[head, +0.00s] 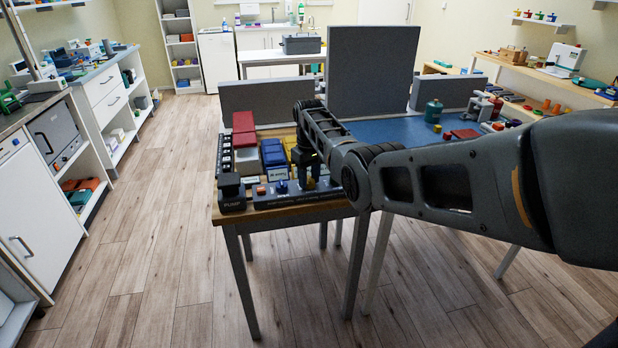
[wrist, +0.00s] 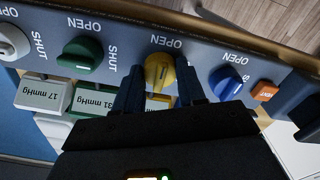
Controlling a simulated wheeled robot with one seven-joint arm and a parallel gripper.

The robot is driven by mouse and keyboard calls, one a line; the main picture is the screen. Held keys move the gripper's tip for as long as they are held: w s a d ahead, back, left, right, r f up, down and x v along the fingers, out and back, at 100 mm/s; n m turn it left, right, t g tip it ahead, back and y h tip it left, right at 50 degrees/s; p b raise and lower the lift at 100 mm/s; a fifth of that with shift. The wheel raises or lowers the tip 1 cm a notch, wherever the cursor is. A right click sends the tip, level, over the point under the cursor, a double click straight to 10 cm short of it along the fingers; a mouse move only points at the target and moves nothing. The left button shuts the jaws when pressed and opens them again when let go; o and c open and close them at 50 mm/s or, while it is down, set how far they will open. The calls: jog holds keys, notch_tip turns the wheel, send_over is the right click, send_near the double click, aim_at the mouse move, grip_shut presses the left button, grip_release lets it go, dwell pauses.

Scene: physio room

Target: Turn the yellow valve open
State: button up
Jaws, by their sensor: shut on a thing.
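The yellow valve (wrist: 159,68) is a round knob on a dark panel (wrist: 205,50), seen upside down in the wrist view. My gripper (wrist: 160,86) has one finger on each side of it and is shut on it. The word OPEN is printed by the knob's far edge; its SHUT label is not clearly visible, and I cannot tell how far the knob is turned. In the head view my gripper (head: 309,172) points down onto the panel at the table's front edge and hides the yellow valve.
Beside it sit a green knob (wrist: 82,53), a blue knob (wrist: 225,82), a white knob (wrist: 12,42) and an orange VENT button (wrist: 265,91). A dark PUMP block (head: 231,194) stands at the panel's left end. Floor left is clear.

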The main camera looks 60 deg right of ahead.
aim_at(309, 178)
jog(key=o, duration=1.1)
jog(key=shift+c, duration=0.2)
jog(key=shift+r, duration=3.85)
